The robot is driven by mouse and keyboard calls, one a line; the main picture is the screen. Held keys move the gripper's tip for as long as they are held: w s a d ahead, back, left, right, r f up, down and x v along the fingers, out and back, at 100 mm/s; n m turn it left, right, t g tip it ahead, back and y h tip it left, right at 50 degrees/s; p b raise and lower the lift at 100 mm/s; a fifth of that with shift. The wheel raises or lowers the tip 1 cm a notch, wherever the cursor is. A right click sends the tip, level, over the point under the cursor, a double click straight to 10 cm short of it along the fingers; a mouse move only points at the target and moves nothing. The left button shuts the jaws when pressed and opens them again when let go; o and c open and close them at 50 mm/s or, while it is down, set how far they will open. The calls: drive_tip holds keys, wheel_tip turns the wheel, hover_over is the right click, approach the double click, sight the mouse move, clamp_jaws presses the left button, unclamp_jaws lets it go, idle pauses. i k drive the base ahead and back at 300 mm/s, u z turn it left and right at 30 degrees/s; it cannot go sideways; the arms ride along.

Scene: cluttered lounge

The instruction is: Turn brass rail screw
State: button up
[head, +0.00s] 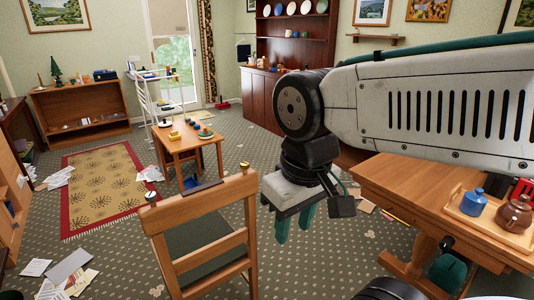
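A small brass-coloured knob (244,166), perhaps the brass rail screw, stands at the right end of the top rail of a wooden chair (200,207). It is too small to tell its slot or turn. A darker small piece sits at the rail's left end. My gripper (294,226) hangs from the arm to the right of the chair in the picture, pointing down. Its two green fingers are apart with nothing visible between them. The gripper is clear of the knob in the picture; the depth between them is hard to judge.
A wooden table (390,186) at right bears a tray with a blue pot (473,202) and a brown teapot (514,214). A low table (187,144) with small objects stands behind the chair. Papers (68,268) litter the carpet near a patterned rug (105,190).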

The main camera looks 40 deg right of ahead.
sight(245, 165)
drive_tip(key=z, duration=0.05)
drive_tip(key=i, duration=0.9)
drive_tip(key=u, duration=0.5)
